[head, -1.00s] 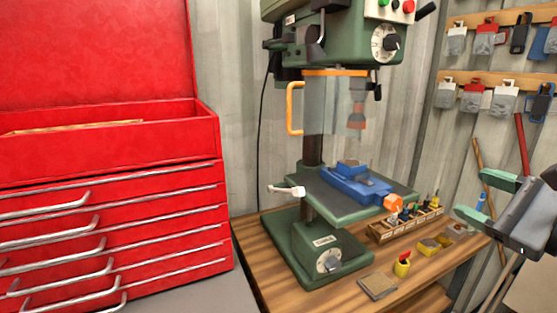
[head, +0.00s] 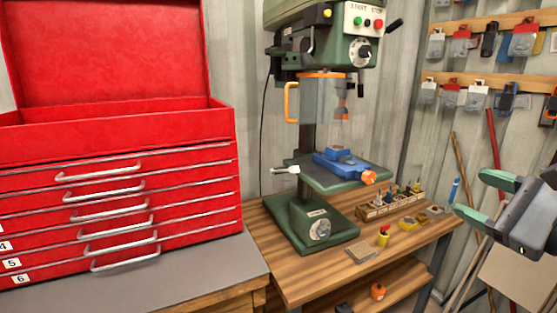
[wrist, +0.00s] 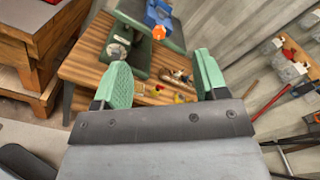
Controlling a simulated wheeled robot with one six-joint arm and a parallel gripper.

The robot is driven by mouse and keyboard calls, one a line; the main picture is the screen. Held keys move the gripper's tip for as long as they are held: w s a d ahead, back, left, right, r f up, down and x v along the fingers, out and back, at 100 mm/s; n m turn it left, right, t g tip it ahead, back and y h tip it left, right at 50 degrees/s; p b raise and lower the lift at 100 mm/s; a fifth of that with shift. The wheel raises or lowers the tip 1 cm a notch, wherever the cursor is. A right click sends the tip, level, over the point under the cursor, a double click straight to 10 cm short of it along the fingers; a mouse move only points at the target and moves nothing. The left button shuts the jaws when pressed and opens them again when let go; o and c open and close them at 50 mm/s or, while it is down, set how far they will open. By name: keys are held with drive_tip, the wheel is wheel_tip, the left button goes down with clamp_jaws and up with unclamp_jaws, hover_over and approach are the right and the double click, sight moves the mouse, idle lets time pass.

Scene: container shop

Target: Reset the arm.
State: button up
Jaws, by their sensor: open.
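My gripper (head: 476,198) is at the right edge of the head view, with its two green fingers spread apart and nothing between them. In the wrist view my gripper (wrist: 162,83) also shows open and empty, both green pads apart. It is held in the air in front of the wooden workbench (head: 290,285), clear of the things on it. Most of the arm is out of the head view.
A green drill press (head: 320,225) with a blue vise (head: 345,165) stands on the workbench. A bit rack (head: 390,205) and small items lie beside it. A red tool chest (head: 110,140) stands left. Packets hang on wall rails (head: 500,82); long handles lean below.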

wheel_tip(320, 180, down, 18)
drive_tip(key=a+n+g+h+p, duration=0.2)
drive_tip(key=n+g+h+p, duration=0.1)
drive_tip(key=n+g+h, duration=0.45)
drive_tip(key=s+a+f+n+g+p, duration=0.2)
drive_tip(key=a+n+g+p, duration=0.3)
drive_tip(key=a+n, duration=0.9)
drive_tip(key=shift+s+f+n+p, duration=0.25)
drive_tip(key=shift+n+p, duration=0.2)
drive_tip(key=shift+p, duration=0.25)
drive_tip(key=shift+c, duration=0.3)
